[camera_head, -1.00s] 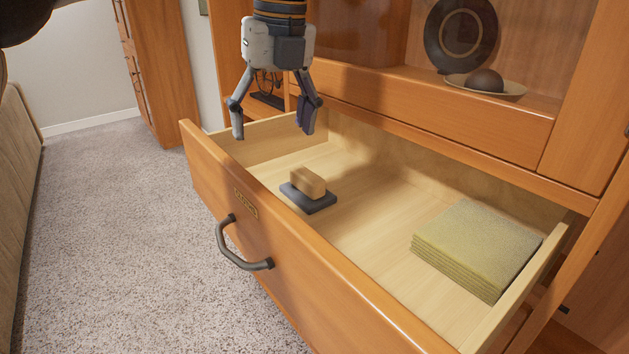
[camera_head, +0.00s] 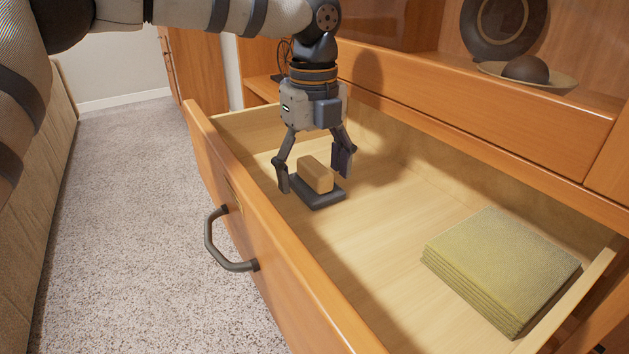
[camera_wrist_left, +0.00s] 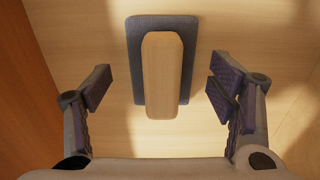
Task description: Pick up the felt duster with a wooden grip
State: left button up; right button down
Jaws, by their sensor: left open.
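The felt duster (camera_head: 316,174) lies in the open drawer, with a dark felt base below and a light wooden grip on top. In the left wrist view the duster (camera_wrist_left: 162,75) lies between the two fingers and extends beyond them, its grip pointing toward the palm. My left gripper (camera_head: 314,178) is open above the duster, with one finger on each side of it in the head view. In the left wrist view the fingers of the left gripper (camera_wrist_left: 160,95) stand apart from the duster with gaps on both sides. My right gripper is not in view.
The drawer's front panel (camera_head: 262,245) with its dark handle (camera_head: 222,245) rises beside the duster. A stack of green cloths (camera_head: 500,262) lies at the drawer's right end. A bowl with a dark ball (camera_head: 525,70) sits on the shelf above. The drawer's middle is clear.

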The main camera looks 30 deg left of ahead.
pick_arm(q)
jog(key=shift+w+d+f, duration=0.1)
jog(key=shift+f, duration=0.35)
jog(key=c, duration=1.3)
jog(key=shift+o, duration=0.2)
jog(key=shift+r, duration=0.1)
